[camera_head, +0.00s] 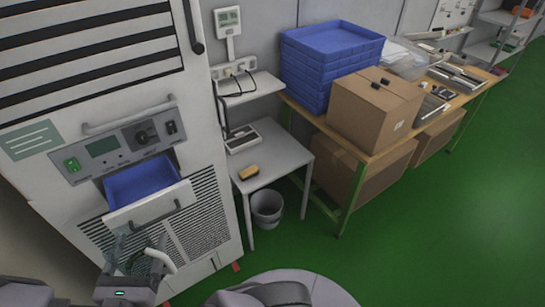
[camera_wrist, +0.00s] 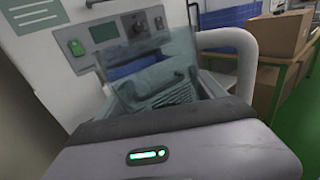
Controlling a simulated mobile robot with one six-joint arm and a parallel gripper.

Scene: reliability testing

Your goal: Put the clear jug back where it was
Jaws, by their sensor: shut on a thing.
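The clear jug (camera_wrist: 150,70) fills the middle of the wrist view, see-through and grey-blue with a thick white handle (camera_wrist: 240,48) on its right. In the head view the jug (camera_head: 128,248) is faint at the lower left, its white handle (camera_head: 161,259) just right of it. My gripper (camera_head: 127,272) is shut on the jug and holds it in front of the tall white machine. In the wrist view my gripper (camera_wrist: 165,95) shows partly through the clear wall. Exactly where the fingers touch is hard to see.
The machine's drawer (camera_head: 150,207) is pulled out, with a blue inside. A workbench holds blue trays (camera_head: 325,60) and a cardboard box (camera_head: 372,110). Green floor at right is clear.

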